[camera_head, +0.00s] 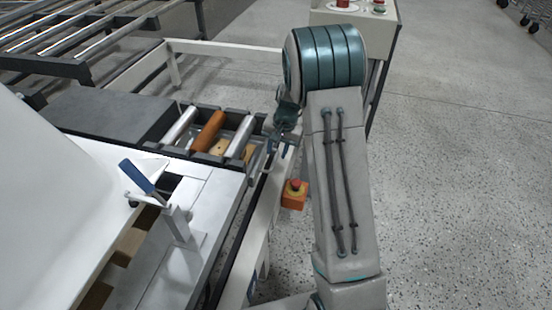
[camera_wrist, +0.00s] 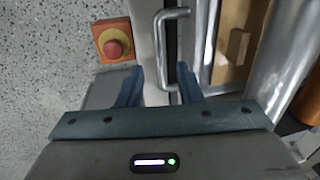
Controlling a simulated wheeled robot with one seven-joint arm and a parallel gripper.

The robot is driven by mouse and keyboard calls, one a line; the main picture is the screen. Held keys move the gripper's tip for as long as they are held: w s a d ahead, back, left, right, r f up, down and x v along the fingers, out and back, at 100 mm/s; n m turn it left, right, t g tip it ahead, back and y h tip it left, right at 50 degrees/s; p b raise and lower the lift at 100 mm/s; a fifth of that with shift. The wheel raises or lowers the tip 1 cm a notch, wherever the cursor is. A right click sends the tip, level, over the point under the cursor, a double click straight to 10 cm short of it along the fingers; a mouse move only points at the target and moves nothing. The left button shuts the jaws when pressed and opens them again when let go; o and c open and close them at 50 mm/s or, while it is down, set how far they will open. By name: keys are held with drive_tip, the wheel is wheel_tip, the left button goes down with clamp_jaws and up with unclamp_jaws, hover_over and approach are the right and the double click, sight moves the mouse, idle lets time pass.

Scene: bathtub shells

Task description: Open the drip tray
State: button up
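The drip tray appears to be the shallow tray with tan pieces in it under the rollers, seen in the head view (camera_head: 232,160) and, in part, at the upper right of the wrist view. A bent silver bar handle (camera_wrist: 160,45) stands at its side in the wrist view. My gripper (camera_wrist: 160,80) is open, its two blue fingers apart, with the lower end of the handle bar between or just beyond the tips; I cannot tell whether they touch. In the head view my gripper (camera_head: 277,140) is at the right end of the roller unit, partly hidden by my arm.
An orange box with a red emergency button (camera_head: 294,193) sits beside the frame, close to my gripper; it also shows in the wrist view (camera_wrist: 113,45). An orange roller (camera_head: 209,131) lies between silver ones. A blue-handled lever (camera_head: 142,177) stands on the white machine.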

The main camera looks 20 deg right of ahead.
drive_tip(key=shift+w+a+f, duration=0.1)
drive_tip(key=shift+a+f, duration=0.05)
drive_tip(key=shift+f, duration=0.55)
drive_tip(key=shift+a+f, duration=0.1)
drive_tip(key=shift+f, duration=0.55)
clamp_jaws()
